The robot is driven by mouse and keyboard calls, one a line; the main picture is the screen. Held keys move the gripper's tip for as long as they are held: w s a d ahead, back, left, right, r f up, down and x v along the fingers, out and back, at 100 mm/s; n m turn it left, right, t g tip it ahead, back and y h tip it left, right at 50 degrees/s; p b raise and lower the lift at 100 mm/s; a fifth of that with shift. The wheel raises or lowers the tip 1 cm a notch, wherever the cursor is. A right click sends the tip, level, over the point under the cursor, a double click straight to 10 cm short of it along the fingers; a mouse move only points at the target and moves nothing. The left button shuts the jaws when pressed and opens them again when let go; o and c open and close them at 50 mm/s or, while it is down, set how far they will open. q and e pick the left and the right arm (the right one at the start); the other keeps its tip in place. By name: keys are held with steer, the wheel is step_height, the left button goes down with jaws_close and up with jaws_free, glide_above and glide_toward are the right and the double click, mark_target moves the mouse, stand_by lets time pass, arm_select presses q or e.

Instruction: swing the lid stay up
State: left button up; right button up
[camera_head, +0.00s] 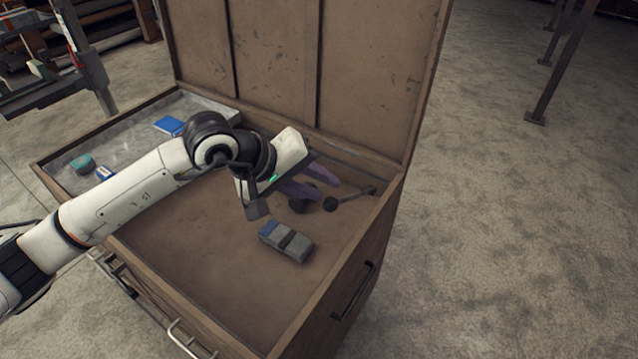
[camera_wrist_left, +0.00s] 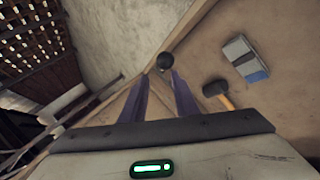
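The lid stay (camera_head: 352,197) is a thin grey rod with a black ball knob at its near end. It lies low inside the right back corner of the open wooden chest (camera_head: 185,262). My left gripper (camera_head: 325,186) reaches over the chest from the left, its two purple fingers pointing toward the stay. In the left wrist view the black knob (camera_wrist_left: 164,61) shows just beyond and between the fingertips (camera_wrist_left: 158,75). The fingers are apart with nothing clearly gripped. The rod is mostly hidden in that view. My right gripper is not in view.
The chest lid (camera_head: 275,60) stands open at the back. A grey and blue block (camera_head: 287,242) lies on the chest floor. A mallet (camera_wrist_left: 217,90) lies close beside the fingers. A side tray (camera_head: 125,140) holds small blue and green items.

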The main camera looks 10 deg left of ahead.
arm_select(q)
steer(key=p+v, duration=0.1)
steer(key=v, duration=0.7)
steer(key=shift+s+p, duration=0.25)
steer(key=shift+p, duration=0.05)
steer(key=shift+a, duration=0.1)
stand_by(0.3)
steer(key=shift+w+d+r+p, duration=0.1)
steer(key=shift+w+d+r, duration=0.1)
steer(key=shift+w+r, duration=0.4)
steer(key=shift+w+d+r+p, duration=0.1)
steer(key=shift+w+d+r, duration=0.2)
steer(key=shift+r, duration=0.65)
steer(key=shift+w+d+r+p, duration=0.1)
steer(key=shift+w+r, duration=0.4)
steer(key=shift+r, duration=0.25)
